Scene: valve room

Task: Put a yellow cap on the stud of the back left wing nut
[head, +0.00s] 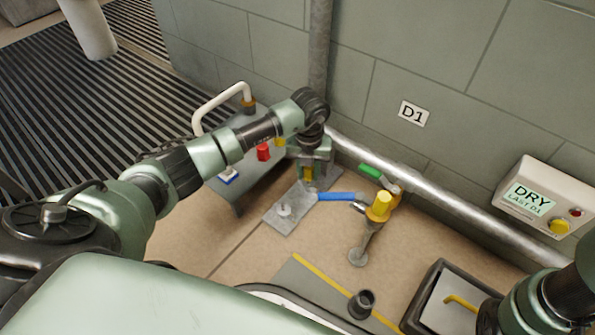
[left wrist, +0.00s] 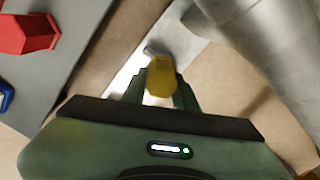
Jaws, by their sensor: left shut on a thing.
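My left gripper (head: 308,176) is shut on a small yellow cap (head: 308,173), above the back end of a grey metal plate (head: 278,227). In the left wrist view the yellow cap (left wrist: 160,77) sits between the fingertips, with the pale plate (left wrist: 127,77) below. A small grey metal piece (left wrist: 152,50) shows just beyond the cap; I cannot tell whether it is a wing nut. A pale wing nut (head: 284,211) with a stud stands nearer on the plate. The back left wing nut is not clearly seen behind the gripper and cap. My right gripper is out of view.
A blue lever (head: 338,196) and a yellow-topped valve (head: 381,207) stand right of the plate. A pipe (head: 440,205) runs along the wall behind. A grey bench (head: 238,193) with a red block (head: 263,152) is at left. A dark tray (head: 412,318) lies front right.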

